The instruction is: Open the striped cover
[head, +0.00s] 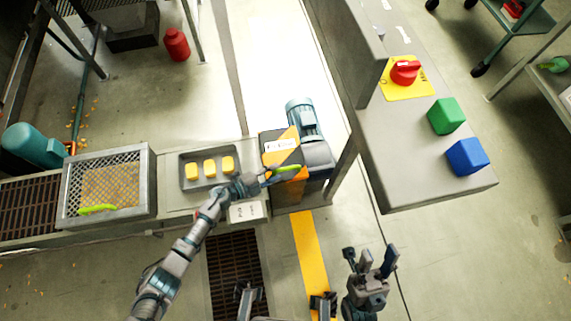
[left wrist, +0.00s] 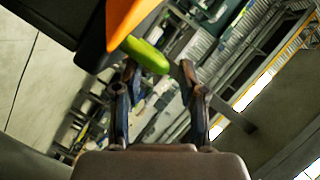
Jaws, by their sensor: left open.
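The striped cover (head: 272,150), orange and black, is on the machine at the middle of the head view. It has a green handle (head: 289,168) on its near side. In the left wrist view the orange stripe (left wrist: 124,22) shows at the top, with the green handle (left wrist: 146,54) sticking out below it. My left gripper (head: 268,179) is open at the handle. In the left wrist view its fingertips (left wrist: 158,70) are either side of the handle's lower end; I cannot tell whether they touch it. My right gripper (head: 371,262) is open, empty and apart at the lower right.
A blue-grey motor (head: 302,118) stands behind the cover. A tray (head: 187,184) with yellow blocks and a mesh cover (head: 140,183) lie to the left. A console (head: 400,150) at right carries a red knob (head: 404,71), a green cube (head: 446,116) and a blue cube (head: 467,156).

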